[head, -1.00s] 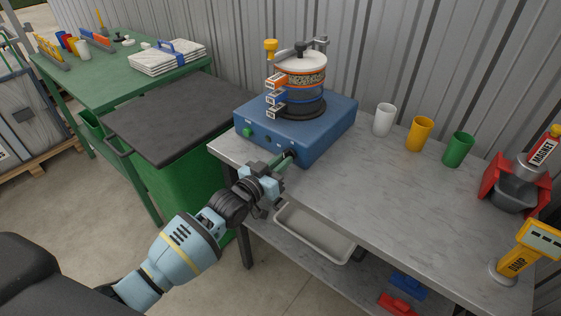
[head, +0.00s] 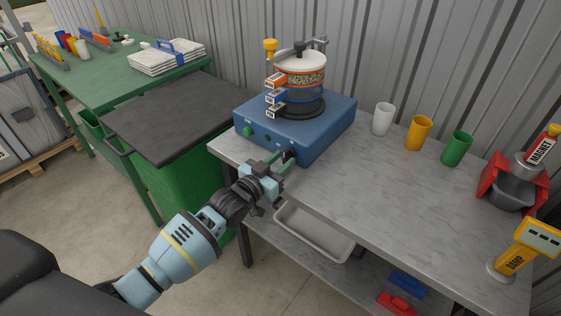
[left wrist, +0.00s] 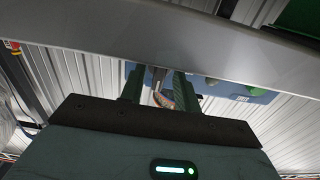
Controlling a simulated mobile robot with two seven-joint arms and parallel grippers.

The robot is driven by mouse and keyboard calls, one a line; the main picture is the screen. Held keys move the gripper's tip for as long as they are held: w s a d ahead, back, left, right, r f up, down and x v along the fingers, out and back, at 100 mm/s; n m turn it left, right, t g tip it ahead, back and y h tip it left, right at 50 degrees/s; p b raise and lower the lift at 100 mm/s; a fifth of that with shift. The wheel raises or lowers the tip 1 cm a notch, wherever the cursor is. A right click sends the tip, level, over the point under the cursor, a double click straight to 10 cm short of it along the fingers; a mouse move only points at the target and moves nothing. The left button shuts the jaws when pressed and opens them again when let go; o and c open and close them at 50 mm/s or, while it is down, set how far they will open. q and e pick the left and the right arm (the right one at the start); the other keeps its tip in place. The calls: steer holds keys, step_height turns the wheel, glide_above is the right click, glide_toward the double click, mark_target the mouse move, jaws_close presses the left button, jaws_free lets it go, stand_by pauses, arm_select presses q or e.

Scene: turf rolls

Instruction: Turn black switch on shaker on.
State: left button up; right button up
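The shaker has a blue base (head: 318,140) and carries a round stack of sieves (head: 301,80) on top. Its front face shows a green button (head: 247,132) and a small dark knob (head: 267,139). The black switch, near the right end of that face, is mostly hidden by my left gripper (head: 288,161). My left gripper is at the front face with its fingers apart. My right gripper is out of view.
The grey worktop (head: 345,185) has a white cup (head: 382,119), a yellow cup (head: 419,134) and a green cup (head: 456,148). Its front edge (left wrist: 200,45) crosses close in the left wrist view. A metal tray (head: 315,232) lies below. A green bin (head: 180,180) stands left.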

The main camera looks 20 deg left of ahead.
arm_select(q)
steer(key=shift+s, duration=0.1)
steer(key=v, duration=0.7)
steer(key=shift+s+a, duration=0.15)
steer(key=shift+s, duration=0.15)
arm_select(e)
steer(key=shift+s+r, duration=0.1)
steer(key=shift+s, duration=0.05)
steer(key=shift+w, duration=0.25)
